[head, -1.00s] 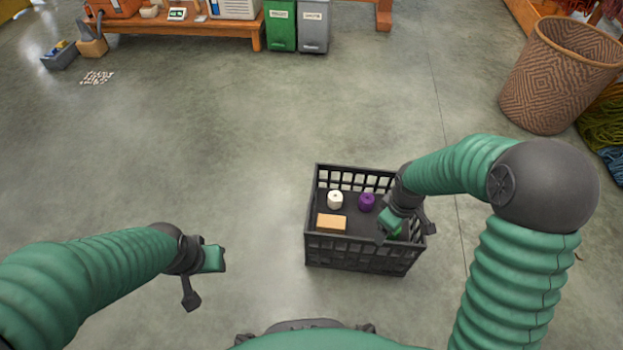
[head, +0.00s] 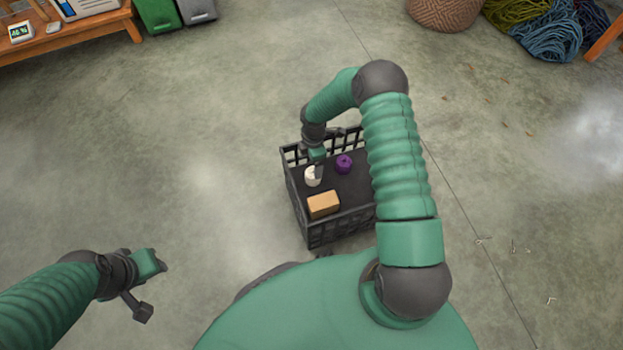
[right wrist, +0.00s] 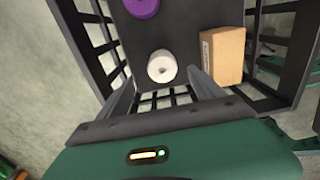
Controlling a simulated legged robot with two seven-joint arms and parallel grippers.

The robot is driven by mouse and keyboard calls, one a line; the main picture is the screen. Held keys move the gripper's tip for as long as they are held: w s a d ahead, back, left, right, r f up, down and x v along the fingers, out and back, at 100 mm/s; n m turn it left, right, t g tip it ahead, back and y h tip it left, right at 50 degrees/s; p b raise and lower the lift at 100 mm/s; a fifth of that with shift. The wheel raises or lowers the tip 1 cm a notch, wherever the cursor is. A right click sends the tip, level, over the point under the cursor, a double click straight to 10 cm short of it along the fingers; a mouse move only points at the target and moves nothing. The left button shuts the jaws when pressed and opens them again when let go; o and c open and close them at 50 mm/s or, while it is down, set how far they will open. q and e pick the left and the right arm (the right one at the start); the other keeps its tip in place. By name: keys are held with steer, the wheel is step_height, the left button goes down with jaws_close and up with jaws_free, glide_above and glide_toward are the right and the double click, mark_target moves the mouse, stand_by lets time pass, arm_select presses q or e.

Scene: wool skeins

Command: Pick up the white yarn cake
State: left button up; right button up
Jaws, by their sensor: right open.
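The white yarn cake (head: 311,179) stands in the black crate (head: 309,230), near its left side. My right gripper (head: 317,170) reaches down into the crate right at the cake. In the right wrist view the cake (right wrist: 162,66) shows just beyond and between the two fingers of the open right gripper (right wrist: 163,90); I cannot tell whether they touch it. My left gripper (head: 153,290) is open and empty over the floor at the lower left.
A purple yarn cake (head: 344,164) and a tan block (head: 323,204) share the crate with the white cake. The crate walls stand close around my right gripper. Open floor lies left of the crate. A wicker basket (head: 445,12) stands at the back.

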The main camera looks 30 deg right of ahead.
steer(key=shift+a+f+b, duration=0.2)
steer(key=shift+f, duration=0.45)
steer(key=shift+a+f+b, duration=0.2)
steer(key=shift+f, duration=0.4)
steer(key=f+b, duration=0.1)
steer(key=f, duration=0.1)
steer(key=f+b, duration=0.3)
steer(key=shift+s+d+f, duration=0.15)
steer(key=shift+d+f, duration=0.1)
steer(key=shift+f, duration=0.15)
steer(key=shift+a+r, duration=0.1)
steer(key=shift+r, duration=0.2)
arm_select(q)
steer(key=f, duration=0.5)
steer(key=shift+a+f, duration=0.3)
steer(key=shift+f, duration=0.05)
arm_select(e)
steer(key=c, duration=1.5)
